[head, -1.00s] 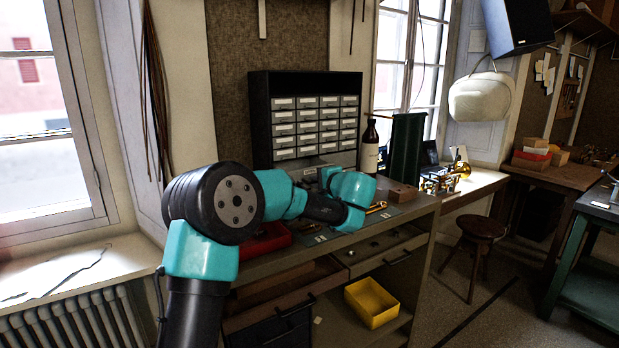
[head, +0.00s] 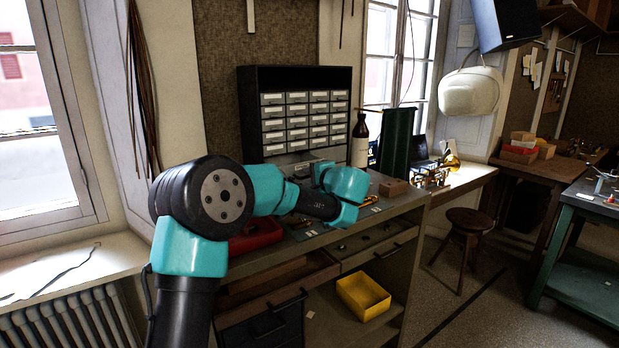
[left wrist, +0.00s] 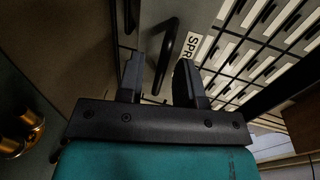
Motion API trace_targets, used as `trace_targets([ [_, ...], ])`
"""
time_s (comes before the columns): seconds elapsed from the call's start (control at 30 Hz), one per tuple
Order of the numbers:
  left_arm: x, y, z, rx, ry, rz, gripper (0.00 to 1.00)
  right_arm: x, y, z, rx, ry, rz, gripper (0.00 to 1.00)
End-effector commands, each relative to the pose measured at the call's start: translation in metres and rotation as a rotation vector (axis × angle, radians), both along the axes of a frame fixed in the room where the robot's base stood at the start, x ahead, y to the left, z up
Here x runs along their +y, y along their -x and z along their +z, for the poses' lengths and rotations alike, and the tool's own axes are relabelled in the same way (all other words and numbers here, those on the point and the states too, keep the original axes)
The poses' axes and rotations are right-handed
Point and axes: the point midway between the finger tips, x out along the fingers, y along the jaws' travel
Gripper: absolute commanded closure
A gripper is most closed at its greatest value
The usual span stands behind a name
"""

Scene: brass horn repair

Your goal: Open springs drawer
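The springs drawer (left wrist: 208,78) shows in the left wrist view with a label reading "SPR", the rest cut off or hidden, and a dark bar handle (left wrist: 165,55). My left gripper (left wrist: 160,82) is open, with one finger on each side of the handle's lower end. I cannot tell whether a finger touches it. In the head view the drawer's front (head: 300,166) lies under the rows of small drawers in the black cabinet (head: 245,115), partly hidden by my left arm. The left gripper's fingertips are hard to make out there. My right gripper is not in view.
A dark bottle (head: 360,140) and a green upright piece (head: 397,140) stand right of the cabinet. A red tray (head: 258,235) lies on the bench behind my arm. A yellow bin (head: 363,296) sits below. Brass parts (left wrist: 28,120) show at the left wrist view's edge.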

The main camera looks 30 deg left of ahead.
Motion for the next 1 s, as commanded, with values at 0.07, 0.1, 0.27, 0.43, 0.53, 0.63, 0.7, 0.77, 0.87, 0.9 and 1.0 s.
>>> trace_targets([
  [0.07,-0.008,0.004,0.003,-0.002,0.000,-0.001,0.67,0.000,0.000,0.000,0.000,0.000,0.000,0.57],
  [0.1,-0.013,0.007,0.004,-0.001,0.001,-0.001,0.67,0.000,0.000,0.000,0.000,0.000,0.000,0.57],
  [0.27,-0.038,0.020,0.009,-0.001,0.000,-0.004,0.67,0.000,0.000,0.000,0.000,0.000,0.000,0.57],
  [0.43,-0.066,0.036,0.016,-0.001,-0.001,-0.003,0.67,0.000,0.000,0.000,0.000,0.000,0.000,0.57],
  [0.53,-0.083,0.045,0.019,0.000,0.000,-0.003,0.67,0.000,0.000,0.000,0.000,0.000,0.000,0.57],
  [0.63,-0.099,0.054,0.023,-0.001,-0.001,-0.003,0.67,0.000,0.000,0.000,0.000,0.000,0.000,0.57],
  [0.7,-0.111,0.061,0.025,-0.001,0.000,-0.003,0.67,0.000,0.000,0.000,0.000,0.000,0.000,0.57],
  [0.77,-0.119,0.066,0.028,-0.001,-0.001,-0.003,0.67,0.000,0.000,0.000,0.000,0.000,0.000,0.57],
  [0.87,-0.131,0.072,0.030,-0.001,0.001,-0.002,0.67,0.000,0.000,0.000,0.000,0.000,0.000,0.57],
  [0.9,-0.135,0.075,0.031,-0.001,0.001,-0.001,0.67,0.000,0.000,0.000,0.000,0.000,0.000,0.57],
  [1.0,-0.140,0.078,0.032,0.000,-0.001,0.000,0.67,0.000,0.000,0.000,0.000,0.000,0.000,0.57],
])
